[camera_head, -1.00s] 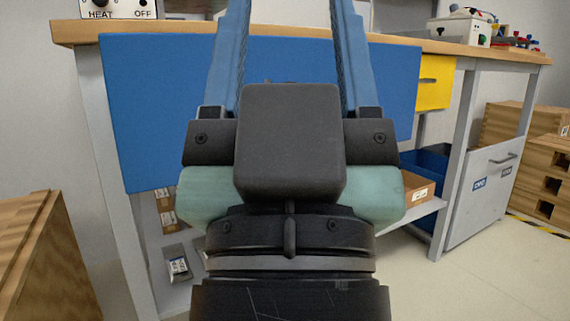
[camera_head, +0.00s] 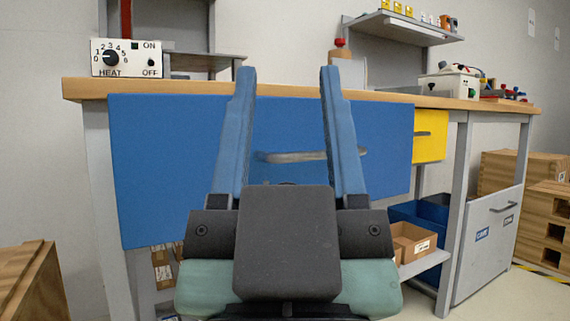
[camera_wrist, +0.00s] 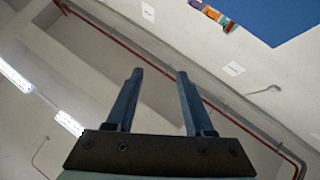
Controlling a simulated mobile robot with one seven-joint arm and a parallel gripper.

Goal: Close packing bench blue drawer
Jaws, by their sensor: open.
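The blue drawer (camera_head: 170,160) is under the wooden top of the packing bench (camera_head: 220,91). Its wide blue front seems to stand out from the bench and overlaps the edge of the yellow drawer (camera_head: 429,136) at right. A grey bar handle (camera_head: 290,157) crosses the middle of the blue front. My gripper (camera_head: 288,72) is open and empty, its fingers raised in front of the blue front, one on each side of the handle's middle. I cannot tell the gap to the handle. The wrist view shows my open gripper (camera_wrist: 160,73) against wall and ceiling, without the handle.
A heat control box (camera_head: 127,58) stands on the bench's left end. A grey cabinet (camera_head: 487,215), blue bin (camera_head: 425,214) and cardboard box (camera_head: 413,241) are at lower right. Wooden crates are at far right (camera_head: 545,205) and lower left (camera_head: 30,285). Some floor at right is clear.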

